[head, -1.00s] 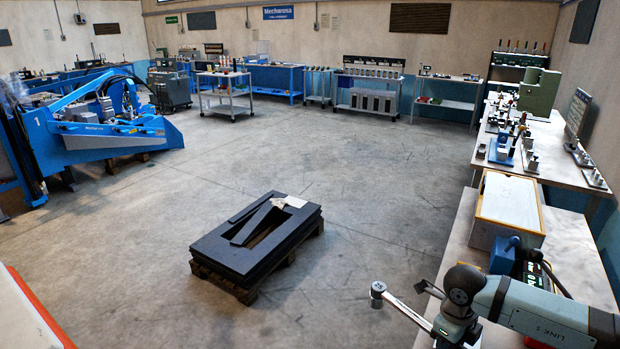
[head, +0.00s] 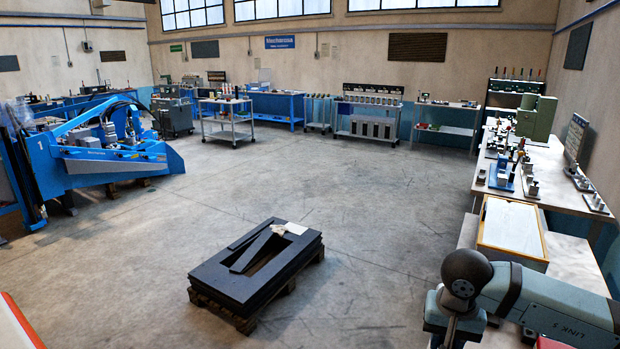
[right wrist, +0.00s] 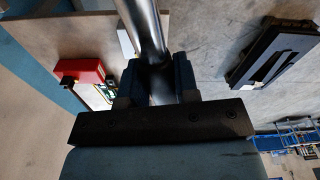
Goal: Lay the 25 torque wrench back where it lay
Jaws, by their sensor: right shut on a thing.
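The torque wrench (right wrist: 143,25) shows in the right wrist view as a smooth steel shaft running up out of the frame. My right gripper (right wrist: 158,84) is shut around this shaft, with a dark finger on either side. The wrench's head and its 25 mark are not visible now. In the head view my right arm comes in at the lower right, its hand cut off by the bottom edge, and the wrench does not show. My left gripper is in neither view.
In the right wrist view a red box (right wrist: 80,72) stands on the tan bench top (right wrist: 60,40). In the head view a light-topped box (head: 512,225) sits on the near right bench. Dark plates on a pallet (head: 215,271) stand on the floor, with open floor around.

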